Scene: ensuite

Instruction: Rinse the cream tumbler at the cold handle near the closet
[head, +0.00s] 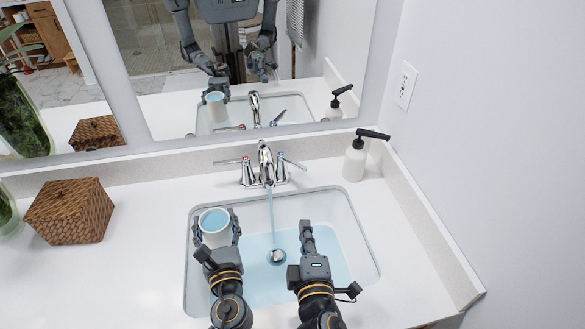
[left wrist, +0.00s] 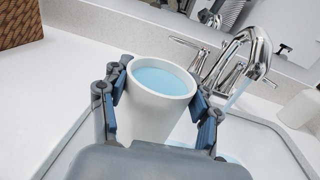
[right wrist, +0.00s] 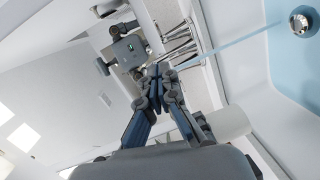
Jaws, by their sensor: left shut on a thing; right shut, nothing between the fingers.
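The cream tumbler (head: 215,239) is upright over the left part of the sink, with blue water inside near its rim. My left gripper (head: 216,226) is shut around its sides; the left wrist view also shows the tumbler (left wrist: 150,115) between the fingers. The chrome faucet (head: 265,162) runs a stream (head: 271,212) down to the drain, right of the tumbler and apart from it. The right handle (head: 284,161) has a blue mark, the left handle (head: 248,170) a red one. My right gripper (head: 306,228) is shut and empty over the basin, in front of the handles.
The sink basin (head: 362,235) holds blue water around the drain (head: 277,256). A soap dispenser (head: 355,160) stands right of the faucet. A woven box (head: 70,211) sits on the left counter. A mirror (head: 180,85) and a side wall bound the counter.

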